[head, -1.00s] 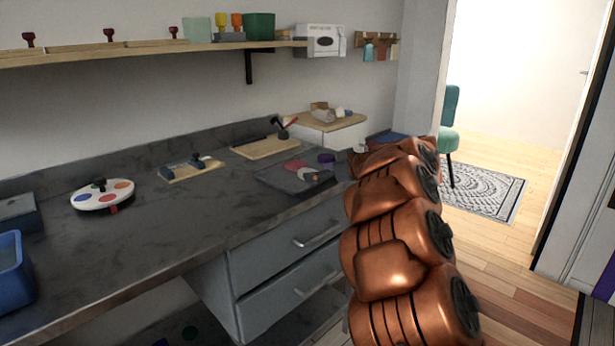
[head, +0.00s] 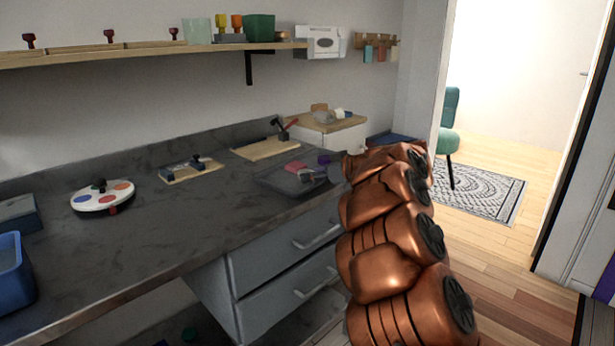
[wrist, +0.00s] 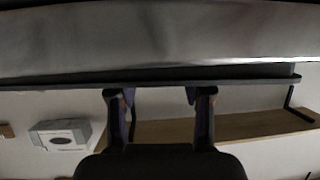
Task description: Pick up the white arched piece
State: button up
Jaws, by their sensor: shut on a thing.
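A small pale grey-white piece (head: 307,174), which I take for the white arched piece, shows at the dark tray (head: 268,183) on the right of the counter. Its arch cannot be made out at this size. My gripper is at this piece, low over the tray, mostly hidden behind my copper arm in the head view. In the wrist view my gripper (wrist: 158,95) has its two dark fingers apart, with purple on their inner sides. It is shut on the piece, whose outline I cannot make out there.
A pink piece (head: 296,165) and a purple piece (head: 323,160) are close by at the tray. A shelf (head: 150,47) runs above.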

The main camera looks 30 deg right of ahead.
jog(key=shift+c, duration=1.3)
jog(key=shift+r, duration=0.1)
jog(key=shift+r+p, duration=0.45)
jog(key=shift+r, duration=1.4)
jog(key=shift+s+f, duration=0.1)
jog(key=shift+s, duration=0.35)
jog(key=s+r, duration=0.1)
jog(key=s, duration=1.4)
jog(key=shift+a+r, duration=0.15)
jog(key=shift+a, duration=0.3)
